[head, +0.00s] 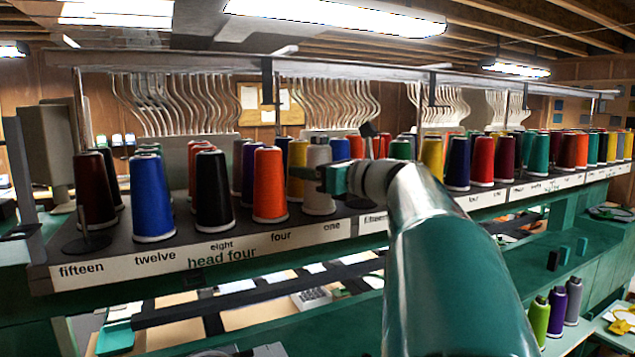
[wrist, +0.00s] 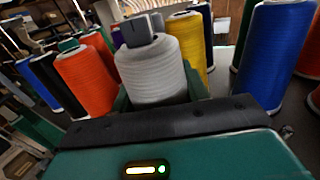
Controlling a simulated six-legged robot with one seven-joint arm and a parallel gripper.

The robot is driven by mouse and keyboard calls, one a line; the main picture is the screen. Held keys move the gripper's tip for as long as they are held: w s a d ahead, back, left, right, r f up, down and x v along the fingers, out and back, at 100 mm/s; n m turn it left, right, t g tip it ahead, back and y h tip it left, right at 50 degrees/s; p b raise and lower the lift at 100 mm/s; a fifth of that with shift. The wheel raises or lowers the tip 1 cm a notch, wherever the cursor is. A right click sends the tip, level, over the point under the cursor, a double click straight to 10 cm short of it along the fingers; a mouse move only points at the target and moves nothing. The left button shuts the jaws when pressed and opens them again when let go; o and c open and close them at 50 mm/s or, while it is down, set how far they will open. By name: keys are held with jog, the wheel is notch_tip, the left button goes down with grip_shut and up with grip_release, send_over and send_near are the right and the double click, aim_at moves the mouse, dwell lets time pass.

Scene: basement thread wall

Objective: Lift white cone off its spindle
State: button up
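The white cone (head: 319,200) stands upright in the front row of the rack, above the label "one". A dark grey piece sits at its top, and I cannot tell if this is part of the spindle. My gripper (head: 322,178) reaches in from the right at about the cone's mid-height. In the wrist view the white cone (wrist: 152,72) lies between the green fingers of my gripper (wrist: 158,92), one close on each side. I cannot tell whether they press on it. The cone's base is hidden there behind the gripper body.
An orange cone (head: 269,185) stands just left, with a black cone (head: 213,190) beyond it. A yellow cone (wrist: 187,42) is close behind, and a blue cone (wrist: 275,55) stands to the right in the wrist view. An overhead rail (head: 350,66) runs above the rack.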

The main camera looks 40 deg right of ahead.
jog(key=c, duration=0.3)
notch_tip(320, 180, up, 10)
jog(key=shift+r, duration=0.1)
dwell(0.5)
jog(key=shift+r, duration=1.95)
jog(key=shift+s+d, duration=0.1)
